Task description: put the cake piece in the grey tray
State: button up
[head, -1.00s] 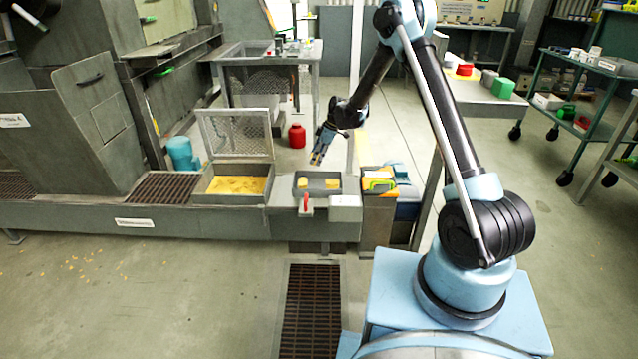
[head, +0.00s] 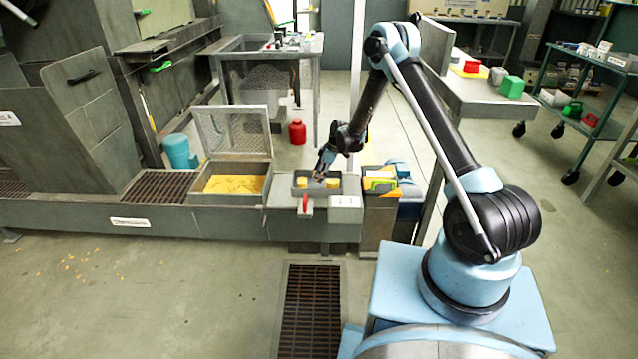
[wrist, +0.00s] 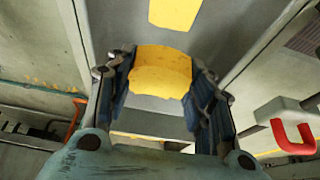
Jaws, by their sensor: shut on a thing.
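The grey tray (head: 318,193) is set in the bench top near the front, with yellow pieces (head: 332,184) inside its left and right parts. My gripper (head: 318,180) points down over the middle of the tray, its tips at about rim level. In the wrist view my gripper (wrist: 160,82) is shut on a yellow cake piece (wrist: 162,72), with a finger against each side. Another yellow piece (wrist: 175,12) lies beyond it on the grey tray floor (wrist: 215,28). The underside of the held piece is hidden, so I cannot tell whether it touches the tray.
A mesh-lidded box (head: 232,185) with yellow contents stands open to the left. A red handle (head: 306,203) sticks up at the tray's front; it also shows in the wrist view (wrist: 293,137). A red jar (head: 297,132) stands behind. Bins with coloured items (head: 380,182) stand at right.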

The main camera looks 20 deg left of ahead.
jog(key=shift+f, duration=1.9)
jog(key=o, duration=1.1)
jog(key=shift+f, duration=0.1)
jog(key=shift+c, duration=0.2)
jog(key=v, duration=1.2)
jog(key=shift+s, duration=0.15)
